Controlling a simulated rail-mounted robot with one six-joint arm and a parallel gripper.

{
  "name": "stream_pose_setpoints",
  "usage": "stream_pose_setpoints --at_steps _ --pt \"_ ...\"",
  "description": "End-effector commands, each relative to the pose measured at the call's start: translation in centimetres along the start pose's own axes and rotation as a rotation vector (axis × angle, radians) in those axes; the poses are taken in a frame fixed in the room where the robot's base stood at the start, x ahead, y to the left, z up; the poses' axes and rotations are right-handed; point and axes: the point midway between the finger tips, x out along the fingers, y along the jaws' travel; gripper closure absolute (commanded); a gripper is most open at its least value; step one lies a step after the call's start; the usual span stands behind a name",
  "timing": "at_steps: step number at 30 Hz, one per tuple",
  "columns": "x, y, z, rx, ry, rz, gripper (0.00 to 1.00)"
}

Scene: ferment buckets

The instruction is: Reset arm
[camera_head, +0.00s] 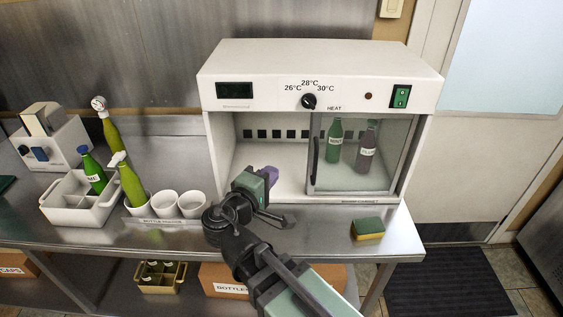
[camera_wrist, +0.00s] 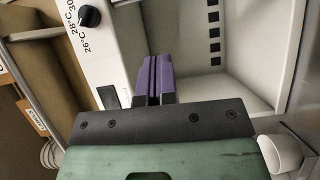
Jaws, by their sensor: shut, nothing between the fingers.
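My gripper (camera_head: 271,175) is at the open left half of the white incubator cabinet (camera_head: 320,75), just in front of its opening. Its purple fingers, seen in the wrist view (camera_wrist: 153,80), are shut together with nothing between them. My arm reaches up from the bottom of the head view and hides part of the bench. The cabinet's glass door (camera_head: 362,155) covers the right half. Behind the glass stand a green bottle (camera_head: 335,142) and a dark bottle (camera_head: 367,148), both upright with labels. The cabinet's left interior looks empty.
A yellow-green sponge (camera_head: 368,229) lies on the steel bench (camera_head: 330,222) right of my arm. At left are a white crate (camera_head: 72,205) with a blue-capped bottle (camera_head: 92,170), an olive bottle (camera_head: 131,185), white cups (camera_head: 191,204) and a gauge-topped bottle (camera_head: 110,133).

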Motion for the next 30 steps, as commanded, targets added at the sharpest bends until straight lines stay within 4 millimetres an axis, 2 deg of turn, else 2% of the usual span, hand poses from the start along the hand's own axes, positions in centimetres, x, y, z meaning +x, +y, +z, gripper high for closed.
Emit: stream_pose_setpoints --at_steps 9,11,14,17,18,21,25,27,30 --pt "-0.6 -0.1 0.2 0.001 -0.009 -0.005 1.00" --pt "-0.6 -0.8 0.4 0.012 -0.024 -0.046 1.00" --pt "-1.1 -3.8 1.4 0.059 -0.074 -0.222 1.00" --pt "-0.9 -8.6 4.2 0.139 -0.201 -0.519 1.00" --pt "-0.6 -10.6 5.8 0.184 -0.274 -0.656 1.00" --pt "-0.2 -14.5 10.1 0.337 -0.470 -1.004 1.00" --pt "0.9 -16.3 14.9 0.591 -0.669 -1.340 1.00" --pt "2.1 -16.3 17.1 0.701 -0.733 -1.406 1.00" --pt "4.2 -16.1 20.3 0.786 -0.802 -1.389 1.00"
